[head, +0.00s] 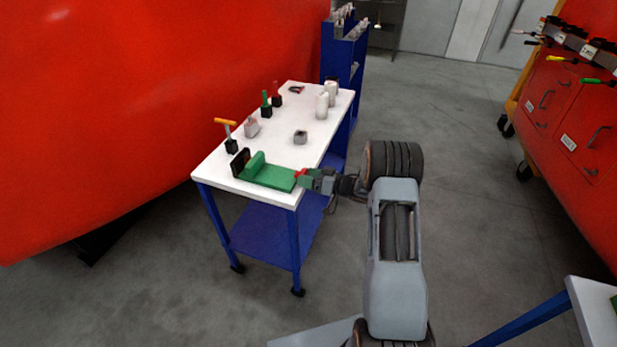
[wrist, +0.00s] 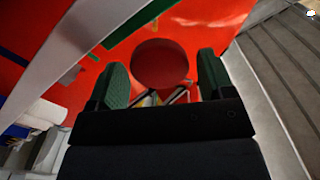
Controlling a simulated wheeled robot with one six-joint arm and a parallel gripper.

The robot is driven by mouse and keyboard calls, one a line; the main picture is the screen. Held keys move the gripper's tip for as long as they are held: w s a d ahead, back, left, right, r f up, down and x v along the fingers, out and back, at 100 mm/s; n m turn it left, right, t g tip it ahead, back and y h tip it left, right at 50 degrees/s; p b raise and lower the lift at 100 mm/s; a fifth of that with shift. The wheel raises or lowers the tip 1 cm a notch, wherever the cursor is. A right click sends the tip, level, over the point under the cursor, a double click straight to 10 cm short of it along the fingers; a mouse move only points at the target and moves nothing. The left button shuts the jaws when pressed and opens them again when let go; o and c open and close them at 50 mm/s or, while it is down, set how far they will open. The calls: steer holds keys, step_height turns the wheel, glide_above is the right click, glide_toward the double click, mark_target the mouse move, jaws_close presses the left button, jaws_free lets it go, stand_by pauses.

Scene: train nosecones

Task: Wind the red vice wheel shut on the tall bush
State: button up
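The green vice (head: 268,176) lies along the near edge of the white-topped trolley. Its red wheel (head: 301,173) is at the vice's right end. In the wrist view the red wheel (wrist: 160,65) is a round disc between my two green-padded fingers. My gripper (wrist: 164,78) is open around it, with a narrow gap at the right finger; contact at the left finger is unclear. In the head view my gripper (head: 307,180) reaches the wheel from the right. A dark block (head: 240,163) stands at the vice's left end. I cannot make out a tall bush in the vice.
On the trolley top (head: 285,155) are a grey hollow block (head: 300,137), white cylinders (head: 322,106), an orange-handled tool (head: 228,130) and red and green handled tools. A large red body fills the left.

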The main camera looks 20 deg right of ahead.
steer(key=shift+o, duration=0.7)
steer(key=b+v, duration=0.1)
steer(key=v, duration=1.2)
steer(key=shift+s+d, duration=0.25)
steer(key=shift+d, duration=0.1)
